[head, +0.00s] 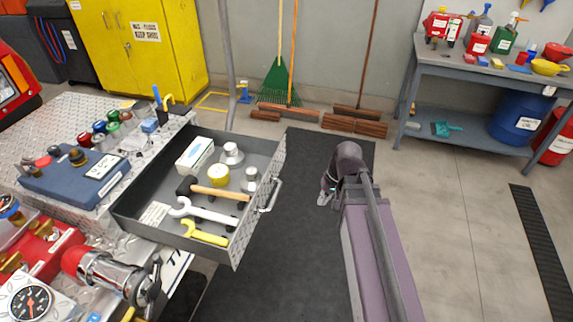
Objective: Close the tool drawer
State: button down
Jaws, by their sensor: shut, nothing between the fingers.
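The tool drawer (258,221) is pulled out from the diamond-plate bench at the left. Its front panel faces right and carries a metal handle (271,195). My gripper (323,199) is shut and empty, to the right of the drawer front. A gap shows in the picture between it and the handle. My wrist and arm partly hide the gripper.
The bench top holds a blue case (72,182), several bottles and a red-and-chrome pump (105,272) beside the drawer. A grey workbench (405,92) stands back right. The dark mat (285,260) before the drawer is clear.

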jog(key=w+a+f+m+t+y+b, duration=0.1)
jog(key=w+a+f+y+b, duration=0.1)
jog(key=w+f+y+b, duration=0.4)
jog(key=m+t+y+b, duration=0.2)
jog(key=t+y+b, duration=0.45)
jog(key=b, duration=0.85)
send_near(282, 156)
jog(key=s+d+g+y, duration=0.1)
jog(key=d+g+y, duration=0.1)
jog(key=d, duration=0.4)
jog(key=shift+s+d+f+h, duration=0.1)
jog(key=shift+s+h, duration=0.15)
jog(key=x, duration=1.4)
jog(key=shift+w+d, duration=0.1)
jog(key=shift+w+m+t, duration=0.15)
jog(key=shift+m+t, duration=0.1)
jog(key=shift+m, duration=0.05)
